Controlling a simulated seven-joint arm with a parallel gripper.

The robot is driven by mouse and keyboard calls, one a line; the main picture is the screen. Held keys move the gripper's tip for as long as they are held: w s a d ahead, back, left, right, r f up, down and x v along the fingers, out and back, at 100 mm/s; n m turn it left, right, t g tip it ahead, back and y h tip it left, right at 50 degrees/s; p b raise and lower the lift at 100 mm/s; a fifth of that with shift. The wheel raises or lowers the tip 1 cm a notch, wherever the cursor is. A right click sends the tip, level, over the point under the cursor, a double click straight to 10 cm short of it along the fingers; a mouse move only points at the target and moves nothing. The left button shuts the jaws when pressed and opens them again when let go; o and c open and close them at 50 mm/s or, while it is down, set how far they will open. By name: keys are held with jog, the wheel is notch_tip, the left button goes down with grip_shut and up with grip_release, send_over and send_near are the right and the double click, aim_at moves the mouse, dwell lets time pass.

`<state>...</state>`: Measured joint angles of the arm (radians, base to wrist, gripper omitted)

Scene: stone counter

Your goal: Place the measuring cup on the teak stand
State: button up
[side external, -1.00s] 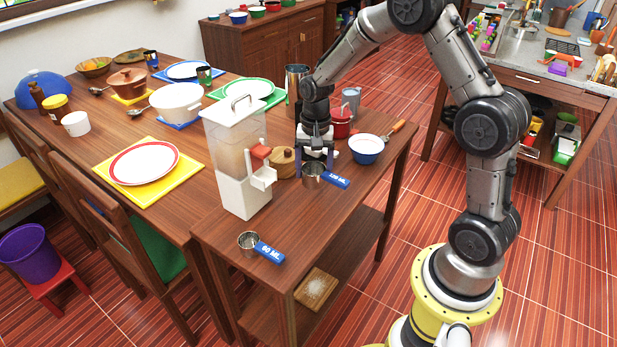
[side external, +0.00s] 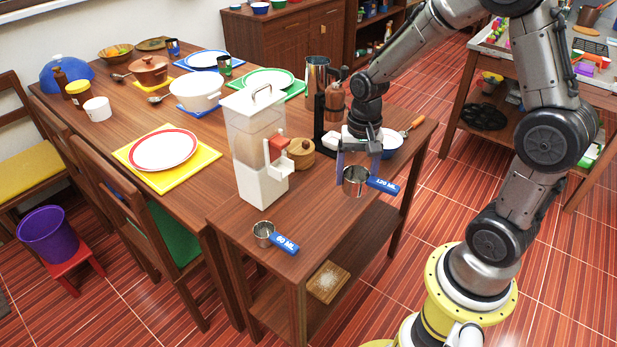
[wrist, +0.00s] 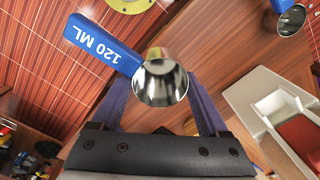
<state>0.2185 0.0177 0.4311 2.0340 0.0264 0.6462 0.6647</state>
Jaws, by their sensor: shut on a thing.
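My gripper (side external: 358,160) is shut on the metal measuring cup (side external: 355,182) with the blue "120 ML" handle (side external: 383,185). The cup hangs between the fingers above the near right part of the wooden side table (side external: 310,222). In the wrist view the cup (wrist: 161,83) sits between the two purple-grey fingers, its handle (wrist: 104,45) pointing to the upper left. A second, smaller cup (side external: 263,233) with a blue "60 ML" handle lies at the table's front. A square wooden board (side external: 327,282) with a white mark lies on the lower shelf; I cannot tell which thing is the teak stand.
A white dispenser (side external: 258,150) and a round wooden pot (side external: 301,153) stand left of my gripper. A coffee maker (side external: 322,100) stands behind it, and a blue-white bowl (side external: 391,140) is behind right. The tabletop between the small cup and my gripper is clear.

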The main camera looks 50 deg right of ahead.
jog(key=w+f+n, duration=0.5)
jog(key=shift+w+f+n, duration=0.25)
jog(key=shift+n, duration=0.05)
jog(key=w+n, duration=0.3)
jog(key=shift+d+f+n, duration=0.3)
jog(key=shift+n, duration=0.6)
